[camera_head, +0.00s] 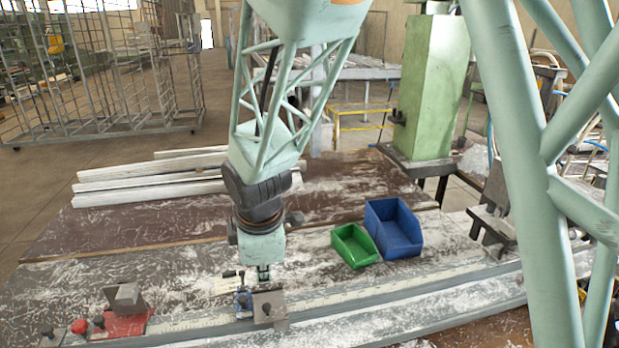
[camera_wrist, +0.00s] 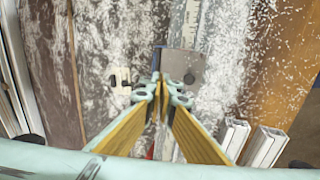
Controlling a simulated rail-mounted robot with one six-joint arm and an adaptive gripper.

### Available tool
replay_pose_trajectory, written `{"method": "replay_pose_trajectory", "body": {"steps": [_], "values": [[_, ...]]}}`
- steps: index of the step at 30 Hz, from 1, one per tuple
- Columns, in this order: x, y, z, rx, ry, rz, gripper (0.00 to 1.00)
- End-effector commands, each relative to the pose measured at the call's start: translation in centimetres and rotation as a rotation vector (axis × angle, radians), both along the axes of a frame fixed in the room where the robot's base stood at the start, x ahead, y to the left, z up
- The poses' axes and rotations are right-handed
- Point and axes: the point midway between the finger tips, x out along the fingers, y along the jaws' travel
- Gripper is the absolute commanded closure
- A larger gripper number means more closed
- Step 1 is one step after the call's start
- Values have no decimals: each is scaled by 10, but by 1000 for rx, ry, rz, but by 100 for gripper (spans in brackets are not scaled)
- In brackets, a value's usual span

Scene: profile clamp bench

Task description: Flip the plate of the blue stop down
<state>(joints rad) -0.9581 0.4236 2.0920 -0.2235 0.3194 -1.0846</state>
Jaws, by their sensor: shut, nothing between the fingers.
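The blue stop (camera_head: 243,303) sits on the long metal rail near the front of the bench. Its grey plate (camera_head: 270,308) is beside the blue body, on its right, with a small dark hole in its face. The plate's broad face also shows in the wrist view (camera_wrist: 186,64); I cannot tell its exact tilt. My gripper (camera_head: 263,277) points down just above and behind the plate. In the wrist view its yellow fingers (camera_wrist: 161,82) are together and empty, by the plate's left edge. They hide part of the stop's blue body there.
The rail (camera_head: 390,298) runs across the front. A red stop (camera_head: 124,325) with a grey angled block is at left. A green bin (camera_head: 354,246) and a blue bin (camera_head: 393,229) stand right of my gripper. White profiles (camera_head: 150,188) lie at back left.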

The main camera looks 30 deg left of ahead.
Motion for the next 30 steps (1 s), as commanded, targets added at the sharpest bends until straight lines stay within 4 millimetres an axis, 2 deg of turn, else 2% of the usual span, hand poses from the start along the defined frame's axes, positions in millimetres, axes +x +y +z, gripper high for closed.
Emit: {"method": "replay_pose_trajectory", "body": {"steps": [5,18,30], "values": [[-11,-6,-2,6,-3,3,100],[-41,-29,-32,5,-3,7,100],[-51,-37,-51,6,-3,6,100]]}}
